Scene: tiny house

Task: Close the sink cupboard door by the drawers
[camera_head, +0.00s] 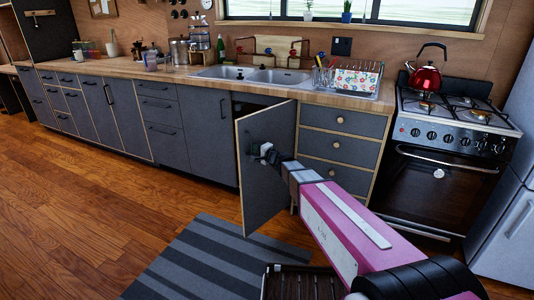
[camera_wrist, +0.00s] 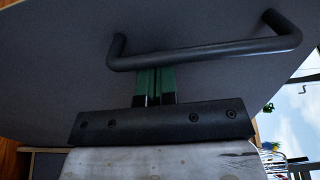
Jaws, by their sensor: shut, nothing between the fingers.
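The sink cupboard door (camera_head: 262,190) is a dark grey panel with light wooden edges. It stands open, with its right edge by the drawers (camera_head: 340,148) and its left edge swung out into the room. My gripper (camera_head: 265,153) is at the upper part of the door's outer face. In the wrist view, my gripper's green fingers (camera_wrist: 154,82) are together and empty. Their tips meet the dark bar handle (camera_wrist: 205,52) in the picture, near its left end. I cannot tell whether they touch the handle or the door panel (camera_wrist: 60,60).
The sink (camera_head: 265,76) and counter are above the opening. A stove (camera_head: 440,150) with a red kettle (camera_head: 425,78) stands right of the drawers. A striped rug (camera_head: 205,262) lies on the floor in front. The wooden floor (camera_head: 90,210) at left is clear.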

